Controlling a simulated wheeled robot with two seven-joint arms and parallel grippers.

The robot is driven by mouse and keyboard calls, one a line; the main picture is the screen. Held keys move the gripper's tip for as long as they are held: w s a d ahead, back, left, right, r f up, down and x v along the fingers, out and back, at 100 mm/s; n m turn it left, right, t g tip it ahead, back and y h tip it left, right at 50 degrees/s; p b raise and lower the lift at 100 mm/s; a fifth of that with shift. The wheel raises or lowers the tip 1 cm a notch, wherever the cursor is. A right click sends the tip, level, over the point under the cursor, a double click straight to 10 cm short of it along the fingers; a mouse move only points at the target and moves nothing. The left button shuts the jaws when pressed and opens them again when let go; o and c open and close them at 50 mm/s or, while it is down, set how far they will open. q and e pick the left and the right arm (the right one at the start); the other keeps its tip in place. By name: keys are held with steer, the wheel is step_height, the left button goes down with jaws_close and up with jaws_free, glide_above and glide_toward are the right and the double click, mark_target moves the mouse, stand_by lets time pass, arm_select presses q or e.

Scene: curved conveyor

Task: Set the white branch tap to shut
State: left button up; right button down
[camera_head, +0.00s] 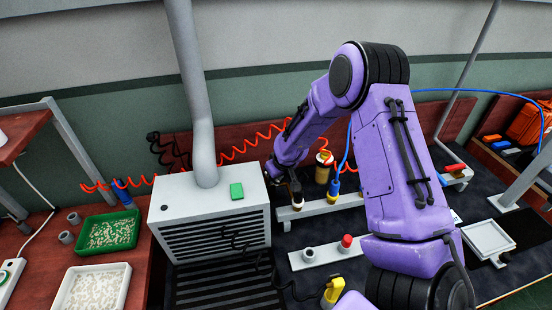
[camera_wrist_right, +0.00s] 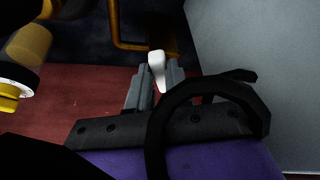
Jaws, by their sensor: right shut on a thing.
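The white branch tap (camera_wrist_right: 157,70) shows in the right wrist view as a small white lever, close to a dark yellow pipe (camera_wrist_right: 118,30). My right gripper (camera_wrist_right: 156,82) is shut on this lever, with one grey finger on each side of it. In the head view my purple right arm reaches to the back, and its gripper end (camera_head: 274,174) is low behind the grey vented box's right corner. The tap cannot be made out there. Whether it stands open or shut cannot be told. My left gripper is not in view.
The grey vented box (camera_head: 220,212) with a duct (camera_head: 197,90) stands close left of my right gripper. A red coiled hose (camera_head: 250,142) runs along the back. A tool rack (camera_head: 318,206) is to the right. A yellow-capped cylinder (camera_wrist_right: 20,60) is near the wrist.

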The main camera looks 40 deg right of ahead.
steer(key=c, duration=1)
jaws_free()
steer(key=shift+w, duration=0.1)
steer(key=shift+c, duration=0.2)
steer(key=b+v, duration=0.1)
steer(key=v, duration=0.9)
steer(key=shift+r, duration=0.2)
